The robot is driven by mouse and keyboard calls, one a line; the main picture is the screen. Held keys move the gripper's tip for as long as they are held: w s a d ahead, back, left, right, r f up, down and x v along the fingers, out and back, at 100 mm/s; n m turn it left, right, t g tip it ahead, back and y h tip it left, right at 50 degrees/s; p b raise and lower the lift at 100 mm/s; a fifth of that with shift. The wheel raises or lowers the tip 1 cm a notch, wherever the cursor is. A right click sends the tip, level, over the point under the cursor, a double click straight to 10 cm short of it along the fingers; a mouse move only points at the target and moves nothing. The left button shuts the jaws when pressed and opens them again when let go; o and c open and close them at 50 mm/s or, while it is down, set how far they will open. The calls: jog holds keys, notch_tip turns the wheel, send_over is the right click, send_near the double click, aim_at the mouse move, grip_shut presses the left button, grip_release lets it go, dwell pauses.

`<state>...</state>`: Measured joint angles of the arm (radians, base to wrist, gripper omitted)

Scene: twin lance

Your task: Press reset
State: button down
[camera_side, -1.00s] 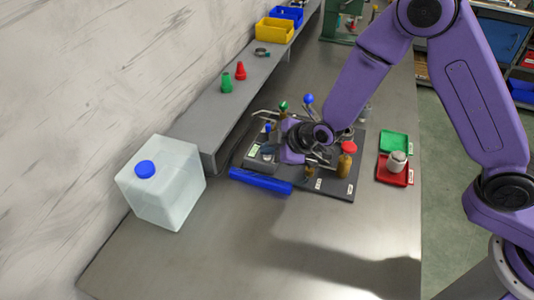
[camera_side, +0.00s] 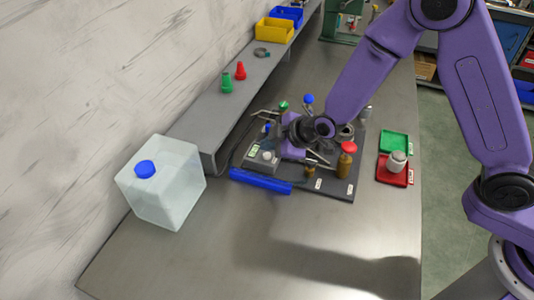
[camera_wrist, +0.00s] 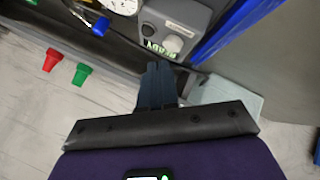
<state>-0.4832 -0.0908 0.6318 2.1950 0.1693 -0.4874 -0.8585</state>
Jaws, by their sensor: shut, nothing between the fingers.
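A grey control box (camera_side: 262,160) stands on the dark board, left of my gripper in the side view. It carries a pale round button (camera_side: 267,156) and a small greenish display (camera_side: 254,150). In the wrist view the box (camera_wrist: 190,14) shows near the top, with its display reading READY (camera_wrist: 152,45) and the round button (camera_wrist: 172,44). My gripper (camera_wrist: 159,68) is shut and empty, its dark fingers pointing towards the box just short of the button in the picture. I cannot tell the height gap. In the side view the fingertips are hidden.
A blue bar (camera_side: 260,181) lies along the board's front edge. Torches with red, green and blue knobs stand around my gripper. A clear jug (camera_side: 165,185) stands at left, and green and red trays (camera_side: 393,142) at right. The front table is free.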

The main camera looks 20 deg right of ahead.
aim_at(270, 158)
jog(key=shift+r, duration=2.5)
jog(key=s+d+r+g+h, duration=0.1)
jog(key=s+d+r+g, duration=0.1)
jog(key=s+d, duration=0.6)
jog(key=s+d+r+m+g+h, duration=0.1)
jog(key=s+d, duration=0.6)
jog(key=s, duration=0.7)
jog(key=s+d+r+g+h, duration=0.1)
jog(key=s+d+r+g, duration=0.2)
jog(key=s+d+g, duration=0.2)
jog(key=s+d, duration=0.3)
jog(key=s, duration=0.3)
jog(key=shift+s+d+r+m+h, duration=0.3)
jog(key=shift+d+r+m+h, duration=0.05)
jog(key=shift+r+m+h, duration=0.05)
